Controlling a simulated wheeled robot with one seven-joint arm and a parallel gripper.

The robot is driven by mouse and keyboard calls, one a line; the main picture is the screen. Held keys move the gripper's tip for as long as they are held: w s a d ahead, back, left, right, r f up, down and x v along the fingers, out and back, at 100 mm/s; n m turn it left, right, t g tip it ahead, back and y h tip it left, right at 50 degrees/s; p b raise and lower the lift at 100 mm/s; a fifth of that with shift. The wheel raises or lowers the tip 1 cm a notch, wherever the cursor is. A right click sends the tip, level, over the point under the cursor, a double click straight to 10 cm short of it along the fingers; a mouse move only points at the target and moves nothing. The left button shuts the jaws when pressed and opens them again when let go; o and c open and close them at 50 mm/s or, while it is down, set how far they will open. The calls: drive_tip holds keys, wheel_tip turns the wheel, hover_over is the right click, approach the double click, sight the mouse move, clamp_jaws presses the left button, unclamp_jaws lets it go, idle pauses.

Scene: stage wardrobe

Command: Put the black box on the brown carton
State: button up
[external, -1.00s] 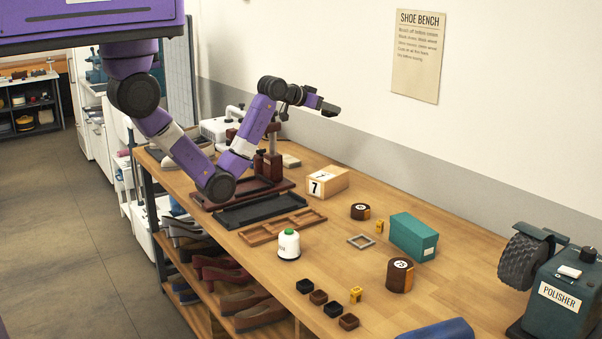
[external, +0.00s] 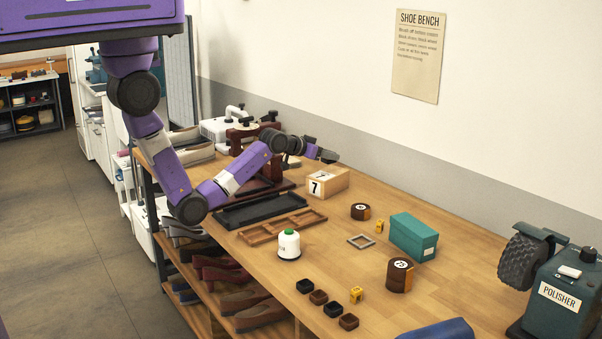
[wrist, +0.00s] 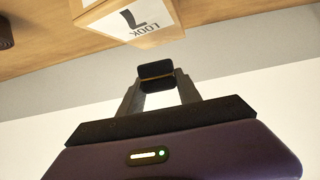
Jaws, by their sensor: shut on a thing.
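My gripper (external: 323,154) is shut on a small black box (external: 330,156) and holds it in the air. In the wrist view the black box (wrist: 155,70) shows as a dark block between the fingertips (wrist: 157,88). The brown carton (external: 336,182) stands on the bench, with a white label reading 7 on its front end. In the external view the black box appears just above the carton, with a gap between them. The carton also shows upside down at the top of the wrist view (wrist: 160,27), apart from the box.
The wooden bench (external: 372,280) holds a black tray (external: 262,210), a brown divided tray (external: 282,228), a white spool (external: 289,245), a teal box (external: 413,237) and round brown tins (external: 399,276). A polisher (external: 560,290) stands at the right. The wall runs behind the bench.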

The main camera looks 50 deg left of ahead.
drive_tip(key=shift+f, duration=1.95)
drive_tip(key=shift+f, duration=0.15)
drive_tip(key=o, duration=1.3)
drive_tip(key=shift+o, duration=0.2)
drive_tip(key=shift+r, duration=0.2)
drive_tip(key=v, duration=1.2)
